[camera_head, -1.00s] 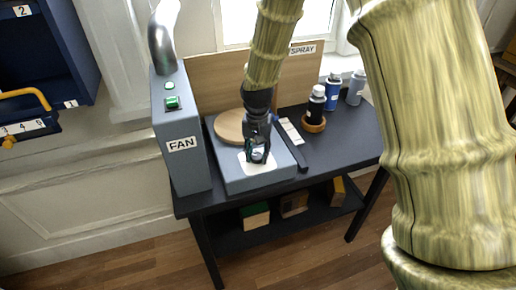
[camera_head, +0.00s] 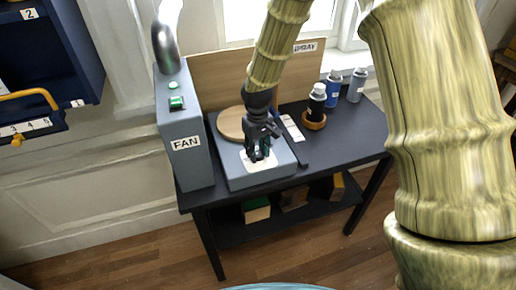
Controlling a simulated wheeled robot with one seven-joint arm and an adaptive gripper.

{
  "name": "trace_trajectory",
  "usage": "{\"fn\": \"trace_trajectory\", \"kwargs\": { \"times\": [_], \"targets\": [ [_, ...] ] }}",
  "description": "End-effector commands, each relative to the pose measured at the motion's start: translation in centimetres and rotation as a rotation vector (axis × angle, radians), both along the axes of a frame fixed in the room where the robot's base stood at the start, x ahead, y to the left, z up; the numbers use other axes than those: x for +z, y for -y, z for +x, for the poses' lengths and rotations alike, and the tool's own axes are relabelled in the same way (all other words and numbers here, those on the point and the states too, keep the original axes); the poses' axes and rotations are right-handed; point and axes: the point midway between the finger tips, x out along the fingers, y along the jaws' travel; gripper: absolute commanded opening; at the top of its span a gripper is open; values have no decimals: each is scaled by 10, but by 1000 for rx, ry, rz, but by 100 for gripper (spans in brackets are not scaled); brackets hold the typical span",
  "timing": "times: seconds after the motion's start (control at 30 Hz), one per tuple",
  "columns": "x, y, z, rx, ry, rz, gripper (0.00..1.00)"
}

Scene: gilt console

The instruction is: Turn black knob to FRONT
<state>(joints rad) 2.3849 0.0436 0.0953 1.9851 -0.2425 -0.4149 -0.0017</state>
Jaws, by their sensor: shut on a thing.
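A grey box (camera_head: 285,172) with a round wooden disc (camera_head: 231,124) on top stands on the dark table. A white plate (camera_head: 258,165) lies on the front of its top face. My gripper (camera_head: 259,155) points down over this plate and is shut on the black knob there. The knob is mostly hidden by the dark fingers and cannot be made out clearly. No FRONT marking can be read at this size.
A tall grey FAN cabinet (camera_head: 187,150) with green buttons stands close on the left. A dark bar (camera_head: 291,148) lies along the right. The right tabletop (camera_head: 345,138) is clear.

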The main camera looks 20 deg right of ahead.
Motion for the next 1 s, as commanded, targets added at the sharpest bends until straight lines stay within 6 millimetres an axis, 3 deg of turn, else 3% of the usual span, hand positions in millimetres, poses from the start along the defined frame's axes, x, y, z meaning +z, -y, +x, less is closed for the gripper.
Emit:
{"fn": "trace_trajectory", "kwargs": {
  "times": [0.63, 0.67, 0.73, 0.77, 1.0],
  "targets": [
    [1, 1, 1, 48, 1, -1, 10],
    [1, 1, 1, 48, 1, -1, 40],
    [1, 0, 1, 48, 1, -1, 52],
    [1, 0, 1, 48, 1, -1, 56],
    [0, 0, 0, 48, 0, 0, 56]
  ]
}}
